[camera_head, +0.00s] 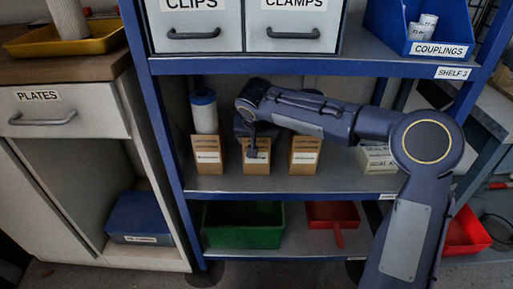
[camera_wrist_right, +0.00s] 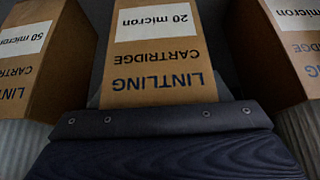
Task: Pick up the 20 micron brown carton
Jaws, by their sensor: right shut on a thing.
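The 20 micron brown carton (camera_wrist_right: 155,60) stands in the middle of the wrist view, its label upside down there. In the head view it is the middle carton (camera_head: 263,146) of a row of three on the shelf, partly covered by my gripper. My right gripper (camera_head: 256,143) reaches in from the right and is shut on this carton. In the wrist view the gripper's dark edge (camera_wrist_right: 165,122) crosses the carton below the LINTLING print. I cannot tell whether the carton is clear of the shelf. My left gripper is not in view.
A 50 micron carton (camera_wrist_right: 48,55) and another micron carton (camera_wrist_right: 285,45) stand close on either side. In the head view these are the left carton (camera_head: 208,157) and right carton (camera_head: 304,156). A white cylinder (camera_head: 204,112) stands behind the left one. The upper shelf (camera_head: 300,66) hangs above.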

